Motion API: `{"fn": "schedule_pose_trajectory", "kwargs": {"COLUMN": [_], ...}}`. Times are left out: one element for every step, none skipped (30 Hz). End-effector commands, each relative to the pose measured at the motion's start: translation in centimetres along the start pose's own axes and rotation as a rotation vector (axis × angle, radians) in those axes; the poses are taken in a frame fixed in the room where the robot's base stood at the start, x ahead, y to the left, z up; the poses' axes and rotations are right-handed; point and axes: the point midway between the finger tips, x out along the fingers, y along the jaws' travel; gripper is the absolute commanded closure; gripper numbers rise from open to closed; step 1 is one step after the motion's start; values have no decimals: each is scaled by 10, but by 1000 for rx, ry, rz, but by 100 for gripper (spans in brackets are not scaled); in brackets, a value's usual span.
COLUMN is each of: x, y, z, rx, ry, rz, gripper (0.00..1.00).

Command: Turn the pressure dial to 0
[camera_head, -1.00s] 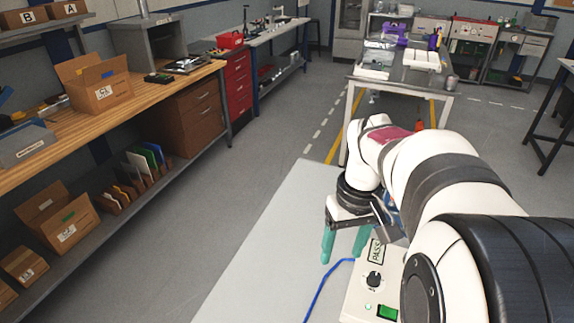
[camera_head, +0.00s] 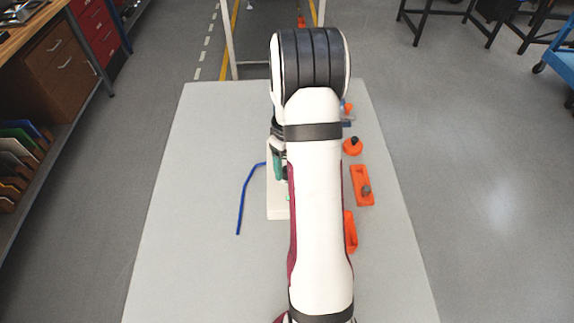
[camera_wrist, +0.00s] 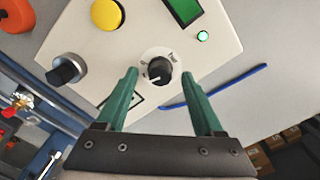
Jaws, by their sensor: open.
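The pale control box (camera_wrist: 215,55) fills the upper part of the wrist view. A black dial (camera_wrist: 158,68) on a round white scale plate sits on it, with a white mark on its face; the scale numbers are too small to read. My gripper (camera_wrist: 160,82) is open, its teal fingers on either side of the dial and just short of it in the picture. I cannot tell whether they touch it. In the head view my arm hides most of the box (camera_head: 276,207), and one teal finger shows beside the arm.
The box also carries a second black knob (camera_wrist: 67,70), a yellow button (camera_wrist: 107,14), a green display (camera_wrist: 184,10) and a lit green lamp (camera_wrist: 202,36). Several orange parts (camera_head: 362,186) lie right of my arm.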

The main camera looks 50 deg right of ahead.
Motion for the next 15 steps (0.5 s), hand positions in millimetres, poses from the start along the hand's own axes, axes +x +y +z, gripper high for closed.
{"fn": "schedule_pose_trajectory", "kwargs": {"x": [5,7,8,9,10,10,11,11,10,10,10,10,10,10,10], "y": [0,0,0,0,0,0,0,0,0,0,0,0,0,0,0], "z": [0,0,0,0,0,0,0,0,0,0,0,0,0,0,0], "rx": [0,0,1,2,2,2,2,2,1,1,1,1,1,1,1], "ry": [-1,-1,0,0,0,1,1,1,1,1,1,1,1,1,1], "rz": [-1,-1,-1,-1,0,0,0,0,0,0,0,0,0,0,0], "gripper": [31,31,31,31,31,31,31,31,31,31,31,33,38,44,51]}}
